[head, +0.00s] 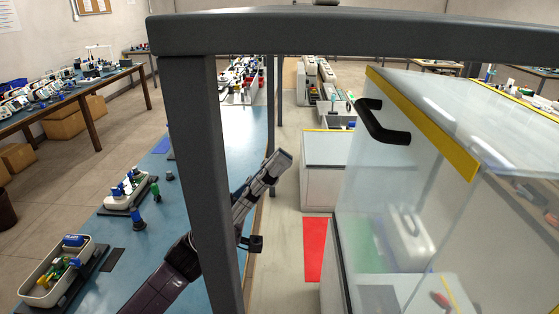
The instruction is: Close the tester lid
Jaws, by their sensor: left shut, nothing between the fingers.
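The tester lid (415,165) is a large clear cover with yellow edge strips at the right of the head view. A black bar handle (376,124) is fixed near its upper left edge. Whether the lid is open or shut is hard to tell from this angle. My left gripper (281,163) is shut and empty. It points up and right, left of the lid and clear of the handle. A dark post hides part of my left arm. Pale items inside the tester show blurred through the clear panel. My right gripper is not in view.
A dark grey frame, with an upright post (200,180) and top beam (350,33), stands close in front. A blue-topped bench (185,240) at left holds small device units (128,192). A red floor mark (314,249) lies on the aisle between bench and tester.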

